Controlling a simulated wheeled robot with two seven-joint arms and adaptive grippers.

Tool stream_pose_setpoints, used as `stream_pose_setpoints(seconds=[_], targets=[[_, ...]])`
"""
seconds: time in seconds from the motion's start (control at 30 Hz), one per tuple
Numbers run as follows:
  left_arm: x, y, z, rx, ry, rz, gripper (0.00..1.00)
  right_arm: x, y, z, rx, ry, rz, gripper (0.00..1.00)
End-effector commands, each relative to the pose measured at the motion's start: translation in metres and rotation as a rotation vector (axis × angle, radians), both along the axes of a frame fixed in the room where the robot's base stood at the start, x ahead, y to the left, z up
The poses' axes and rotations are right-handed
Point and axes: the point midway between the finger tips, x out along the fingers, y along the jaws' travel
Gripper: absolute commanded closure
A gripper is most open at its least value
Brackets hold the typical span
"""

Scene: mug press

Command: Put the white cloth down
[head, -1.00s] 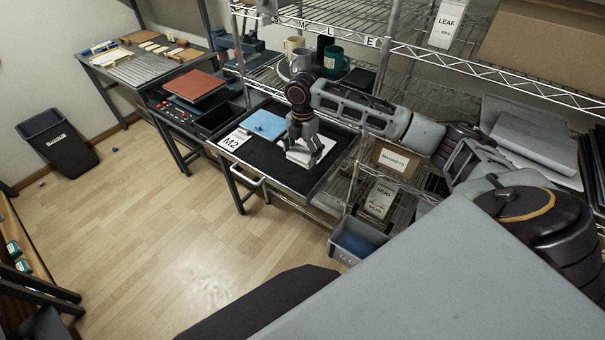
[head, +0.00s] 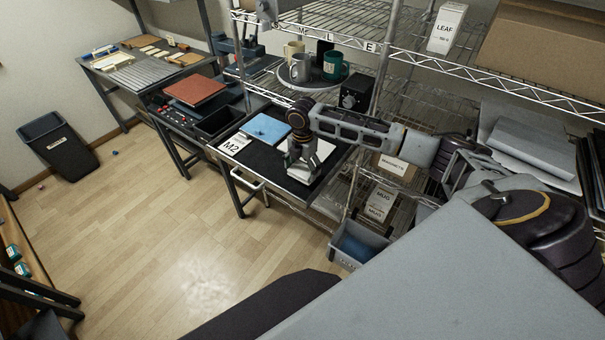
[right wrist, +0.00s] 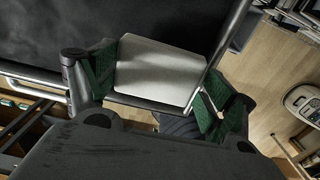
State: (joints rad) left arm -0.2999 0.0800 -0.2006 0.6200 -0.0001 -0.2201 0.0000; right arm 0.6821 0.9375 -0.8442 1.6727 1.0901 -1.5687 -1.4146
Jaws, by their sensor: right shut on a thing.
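The white cloth (head: 324,151) is a folded pale pad at the right part of the black-topped pull-out tray (head: 245,170). My right gripper (head: 302,172) reaches down over it and hides part of it. In the right wrist view the white cloth (right wrist: 157,75) lies between the green finger pads of my right gripper (right wrist: 155,93), which is shut on it. The cloth is at or just above the tray's front edge; I cannot tell whether it touches the surface. My left gripper is not in view.
A blue folded cloth (head: 265,128) and an M2 card (head: 236,145) lie left of my gripper. Mugs (head: 302,66) stand on a round tray on the wire shelf behind. A grey bin (head: 357,244) is below right.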

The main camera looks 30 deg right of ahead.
Motion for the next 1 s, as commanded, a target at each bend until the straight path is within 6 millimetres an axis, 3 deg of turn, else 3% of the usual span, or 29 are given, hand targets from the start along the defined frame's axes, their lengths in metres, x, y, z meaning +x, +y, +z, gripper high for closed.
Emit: stream_pose_setpoints(seconds=[0.3, 0.77, 0.8, 0.9, 1.0], targets=[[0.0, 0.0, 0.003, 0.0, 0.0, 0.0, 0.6, 0.0, 0.0, -0.031, -0.001, 0.0, 0.0, 0.35], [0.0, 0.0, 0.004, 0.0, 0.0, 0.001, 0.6, 0.0, 0.0, -0.035, 0.0, -0.001, 0.0, 0.35], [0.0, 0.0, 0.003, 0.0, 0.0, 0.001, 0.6, 0.0, 0.0, -0.034, 0.0, -0.001, 0.0, 0.12], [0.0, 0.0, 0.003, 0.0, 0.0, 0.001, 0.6, 0.0, 0.0, -0.034, 0.0, -0.001, 0.0, 0.0], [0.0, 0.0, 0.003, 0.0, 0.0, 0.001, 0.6, 0.0, 0.0, -0.034, 0.0, -0.001, 0.0, 0.0]])
